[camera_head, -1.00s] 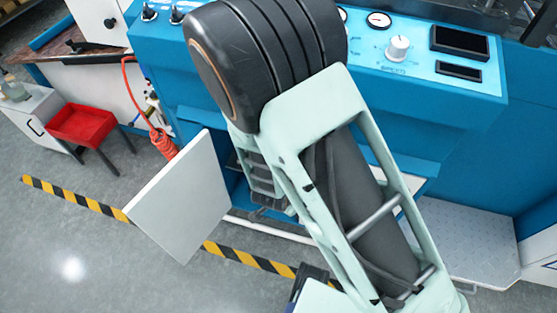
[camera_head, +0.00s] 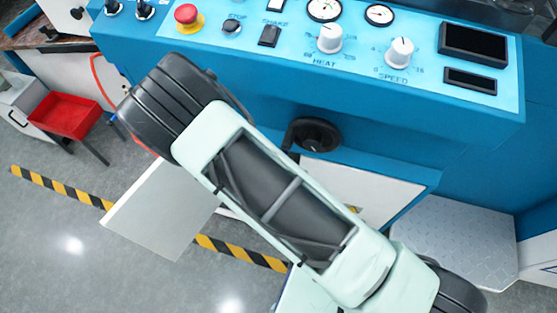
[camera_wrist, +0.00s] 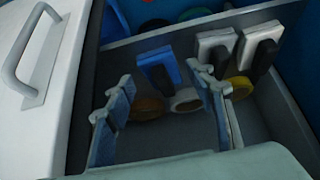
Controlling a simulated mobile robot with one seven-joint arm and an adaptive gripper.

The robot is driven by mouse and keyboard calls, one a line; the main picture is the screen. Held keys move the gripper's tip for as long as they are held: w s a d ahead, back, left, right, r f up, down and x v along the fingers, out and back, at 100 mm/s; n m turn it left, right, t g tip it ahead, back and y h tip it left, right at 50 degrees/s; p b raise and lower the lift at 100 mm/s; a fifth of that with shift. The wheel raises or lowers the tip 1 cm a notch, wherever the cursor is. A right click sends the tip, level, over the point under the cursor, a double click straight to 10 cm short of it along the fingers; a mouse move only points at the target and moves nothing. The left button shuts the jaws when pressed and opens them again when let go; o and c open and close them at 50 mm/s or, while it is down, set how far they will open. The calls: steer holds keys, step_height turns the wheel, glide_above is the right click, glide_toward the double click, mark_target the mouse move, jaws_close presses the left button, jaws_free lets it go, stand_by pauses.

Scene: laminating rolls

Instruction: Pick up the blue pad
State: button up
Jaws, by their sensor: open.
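The blue pad (camera_wrist: 160,68), with a dark block on its face, stands tilted in a grey drawer or bin (camera_wrist: 140,42) in the wrist view. My gripper (camera_wrist: 160,77) is open, its two fingers reaching into the bin from below in the picture. The pad appears between and beyond the fingertips, and nothing is held. I cannot tell whether a fingertip touches it. In the head view my arm covers the gripper, and the pad is not visible.
Right of the pad stand two white pads with dark blocks (camera_wrist: 216,43) (camera_wrist: 258,45). Tape rolls (camera_wrist: 147,109) (camera_wrist: 187,100) (camera_wrist: 239,88) lie near the fingers. A white panel with a handle (camera_wrist: 38,70) borders the left. The blue machine (camera_head: 400,140) rises behind my arm.

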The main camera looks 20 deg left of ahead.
steer(key=shift+w+a, duration=0.15)
steer(key=shift+w, duration=1.05)
steer(key=x, duration=0.2)
steer(key=b+x, duration=0.1)
steer(key=x, duration=0.1)
steer(key=b+x, duration=0.1)
steer(key=shift+w+a, duration=0.1)
steer(key=shift+w, duration=0.55)
steer(key=shift+c, duration=0.4)
steer(key=c, duration=0.9)
steer(key=shift+o, duration=0.2)
steer(key=shift+s+r, duration=0.3)
steer(key=shift+r, duration=0.05)
steer(key=s+d+r+p, duration=0.1)
steer(key=s+r+p, duration=0.3)
steer(key=s, duration=0.9)
step_height(320, 180, up, 3)
steer(key=shift+s+d+r, duration=0.15)
steer(key=shift+s+d, duration=0.05)
steer(key=shift+d, duration=0.05)
